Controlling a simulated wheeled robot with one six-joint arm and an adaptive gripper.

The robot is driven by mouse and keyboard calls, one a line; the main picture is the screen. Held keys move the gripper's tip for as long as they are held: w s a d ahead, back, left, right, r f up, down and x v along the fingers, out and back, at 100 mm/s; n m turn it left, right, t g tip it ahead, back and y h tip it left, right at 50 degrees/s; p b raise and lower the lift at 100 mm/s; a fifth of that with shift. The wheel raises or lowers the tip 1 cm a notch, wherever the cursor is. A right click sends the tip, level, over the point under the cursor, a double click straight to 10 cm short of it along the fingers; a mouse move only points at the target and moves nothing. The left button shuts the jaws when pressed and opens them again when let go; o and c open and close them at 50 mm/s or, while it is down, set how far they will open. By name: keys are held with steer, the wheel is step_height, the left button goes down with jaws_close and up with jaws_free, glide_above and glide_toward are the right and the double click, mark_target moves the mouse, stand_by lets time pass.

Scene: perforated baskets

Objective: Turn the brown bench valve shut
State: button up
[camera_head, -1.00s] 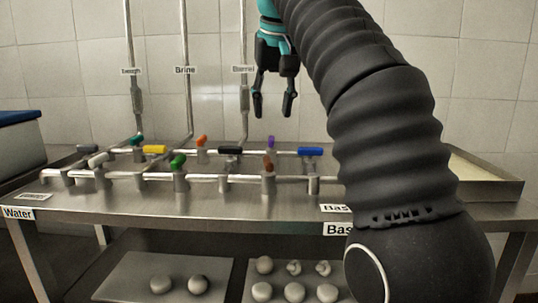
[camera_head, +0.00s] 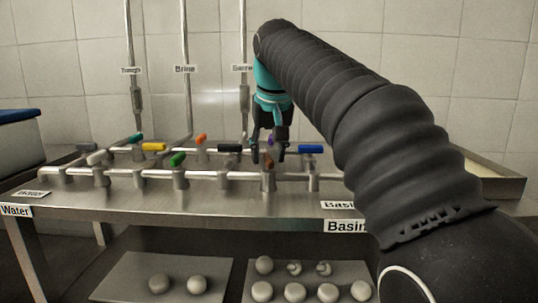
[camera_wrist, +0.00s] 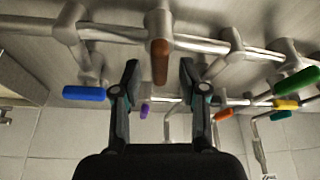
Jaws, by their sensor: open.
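The brown valve handle (camera_wrist: 160,62) shows in the wrist view between the two fingertips of my open gripper (camera_wrist: 158,70). It stands in line with the upright of its fitting and crosswise to the pipe (camera_wrist: 120,35). In the head view my gripper (camera_head: 268,155) hangs above the front pipe row, and the brown handle (camera_head: 268,160) shows between its fingers. Whether the fingers touch the handle I cannot tell.
The blue handle (camera_wrist: 84,93) and the purple handle (camera_wrist: 145,110) are close to my fingers. Green (camera_head: 178,159), black (camera_head: 229,148) and orange (camera_head: 201,139) handles sit further left. A pale basin (camera_head: 490,180) lies at the right.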

steer(key=shift+f, duration=0.1)
jaws_close()
steer(key=shift+a+r+m+h+p, duration=0.1)
steer(key=shift+r+m+h+p, duration=0.2)
steer(key=shift+p, duration=0.35)
steer(key=shift+f+m+h, duration=0.25)
steer(key=shift+m+h, duration=0.05)
steer(key=shift+m, duration=0.8)
jaws_free()
steer(key=v, duration=1.2)
